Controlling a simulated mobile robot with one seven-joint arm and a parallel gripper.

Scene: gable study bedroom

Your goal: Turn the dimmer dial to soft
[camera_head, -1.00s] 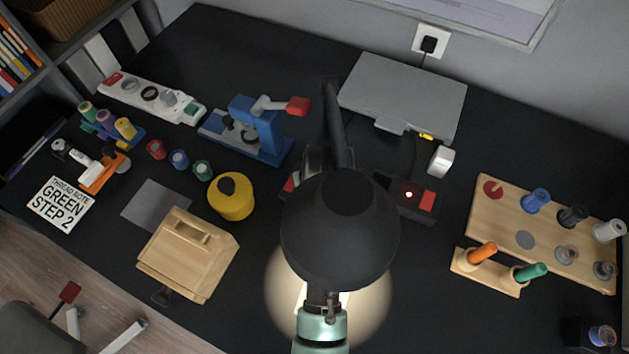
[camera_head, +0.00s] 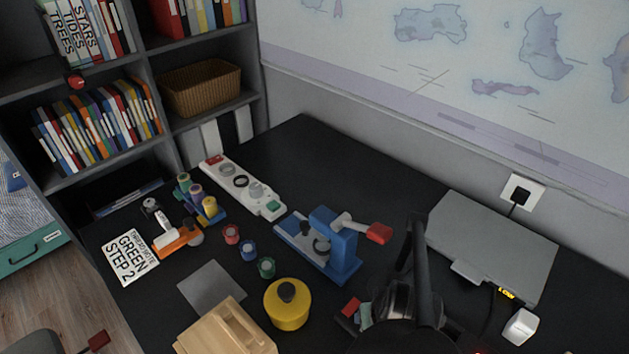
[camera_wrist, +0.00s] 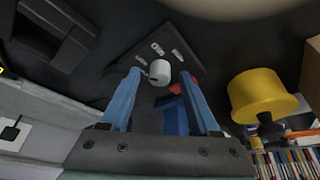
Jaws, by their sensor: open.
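In the wrist view a pale grey dial (camera_wrist: 160,72) stands on a dark panel (camera_wrist: 130,55). Small white markings surround it; they are too small to read surely, so I cannot tell the dial's setting. My gripper (camera_wrist: 160,77) has two blue fingers spread apart, one to each side of the dial in the picture. I cannot tell how far the fingertips are from the dial, and no contact shows.
A yellow pot (camera_head: 287,305) shows right of my fingers in the wrist view (camera_wrist: 260,97). The blue press (camera_head: 335,250) with a red-ended lever stands behind the pot. A grey flat box (camera_head: 495,240) lies at right. A wooden box (camera_head: 225,330) is at front.

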